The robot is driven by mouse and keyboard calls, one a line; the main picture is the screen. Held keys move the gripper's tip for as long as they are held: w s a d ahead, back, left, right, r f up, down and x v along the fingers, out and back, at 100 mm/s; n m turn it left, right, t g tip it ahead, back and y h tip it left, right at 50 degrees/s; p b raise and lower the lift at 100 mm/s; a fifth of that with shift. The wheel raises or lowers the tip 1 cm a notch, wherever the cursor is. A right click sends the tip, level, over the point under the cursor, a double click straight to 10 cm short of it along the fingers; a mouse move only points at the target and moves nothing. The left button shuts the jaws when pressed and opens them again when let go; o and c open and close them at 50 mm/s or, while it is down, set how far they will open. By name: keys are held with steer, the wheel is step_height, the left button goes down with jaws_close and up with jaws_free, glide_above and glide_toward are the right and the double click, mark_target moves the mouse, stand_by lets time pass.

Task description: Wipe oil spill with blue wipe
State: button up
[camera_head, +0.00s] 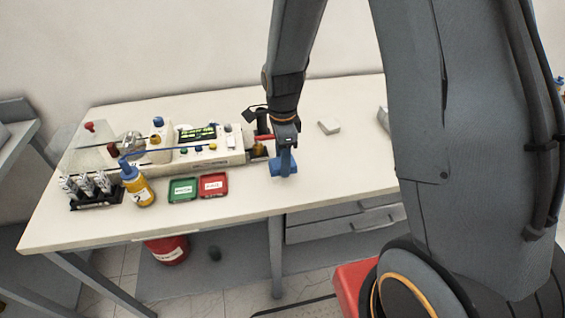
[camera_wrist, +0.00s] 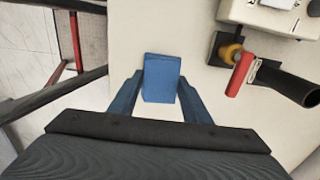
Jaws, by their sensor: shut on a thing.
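The blue wipe (camera_wrist: 161,80) is a small blue block-like piece between the fingers of my gripper (camera_wrist: 160,98) in the wrist view. My gripper is shut on it. In the head view my gripper (camera_head: 284,160) points down over the front part of the white table, right of the red tray, with the blue wipe (camera_head: 283,168) at its tips. I cannot tell whether the wipe touches the table top. No oil spill can be made out in either view; the wipe and gripper hide part of the table.
A green tray (camera_head: 183,189), a red tray (camera_head: 213,184) and a yellow bottle (camera_head: 138,185) stand left. A grey block (camera_head: 329,127) lies behind right.

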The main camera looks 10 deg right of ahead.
steer(key=shift+r, duration=1.8)
